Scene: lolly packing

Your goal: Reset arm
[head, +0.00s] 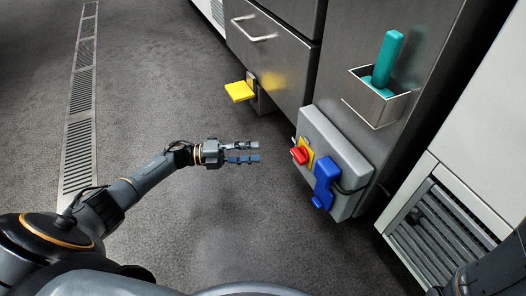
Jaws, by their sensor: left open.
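My left gripper (258,152) reaches in from the left, stretched out over the grey floor. Its two fingers are apart and nothing is between them. It points right, toward a grey switch box (344,153) with a red knob (299,155) on a yellow plate, and its fingertips are apart from the box. A blue plug or cover (325,177) sits on the box beside the knob.
Steel cabinets with a drawer handle (254,37) stand behind. A yellow pedal (240,91) sticks out low from them. A metal holder (378,108) holds a teal handle (388,58). A vent grille (440,226) is at right. The floor (150,80) at left is clear.

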